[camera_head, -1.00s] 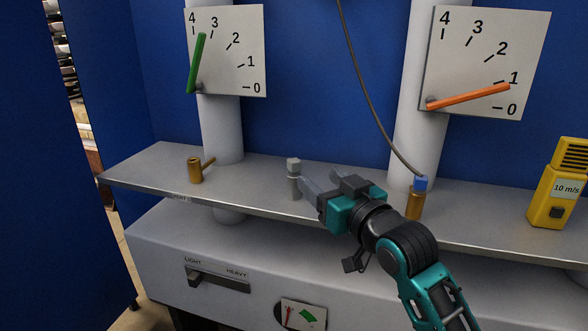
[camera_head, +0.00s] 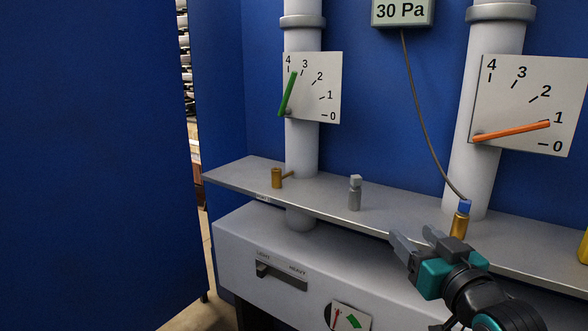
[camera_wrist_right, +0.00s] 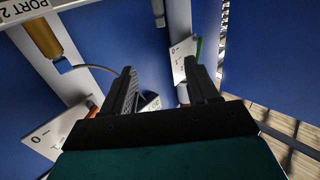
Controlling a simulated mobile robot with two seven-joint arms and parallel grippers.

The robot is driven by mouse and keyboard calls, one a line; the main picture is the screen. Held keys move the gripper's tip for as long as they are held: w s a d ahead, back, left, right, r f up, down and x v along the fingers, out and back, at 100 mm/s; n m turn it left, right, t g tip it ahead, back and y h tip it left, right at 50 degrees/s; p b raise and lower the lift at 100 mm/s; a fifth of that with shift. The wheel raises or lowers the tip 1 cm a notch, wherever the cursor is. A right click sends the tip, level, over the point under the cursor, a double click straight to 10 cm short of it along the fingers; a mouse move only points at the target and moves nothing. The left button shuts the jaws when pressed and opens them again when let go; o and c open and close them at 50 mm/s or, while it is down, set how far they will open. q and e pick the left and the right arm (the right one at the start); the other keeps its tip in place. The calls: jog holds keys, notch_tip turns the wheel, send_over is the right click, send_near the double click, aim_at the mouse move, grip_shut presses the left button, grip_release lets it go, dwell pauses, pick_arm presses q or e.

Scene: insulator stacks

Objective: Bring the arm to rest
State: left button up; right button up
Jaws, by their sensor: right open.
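My right gripper (camera_head: 418,243) is in the lower right of the head view, in front of the metal shelf's front edge. Its two fingers are apart with nothing between them. In the right wrist view the open fingers (camera_wrist_right: 168,88) point toward the blue wall and the gauges. A small grey fitting (camera_head: 355,193) stands upright on the shelf, left of the gripper and apart from it. A brass fitting with a blue top (camera_head: 460,220) stands just behind the gripper. My left gripper is not in view.
The metal shelf (camera_head: 320,205) carries a brass valve (camera_head: 278,178) at its left. White pipes hold a gauge with a green needle (camera_head: 325,85) and one with an orange needle (camera_head: 520,105). A grey box with a slider (camera_head: 282,276) is below. A 30 Pa display (camera_head: 402,12) hangs above.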

jog(key=s+a+f+g+h, duration=0.1)
jog(key=s+f+g, duration=0.15)
jog(key=f, duration=0.75)
jog(key=s+f+g, duration=0.1)
jog(key=s+f, duration=0.3)
jog(key=f, duration=0.5)
jog(key=s+a+f+g, duration=0.2)
jog(key=s+f+g, duration=0.1)
jog(key=s+f, duration=1.1)
jog(key=shift+s+f, duration=0.15)
jog(key=shift+s, duration=0.05)
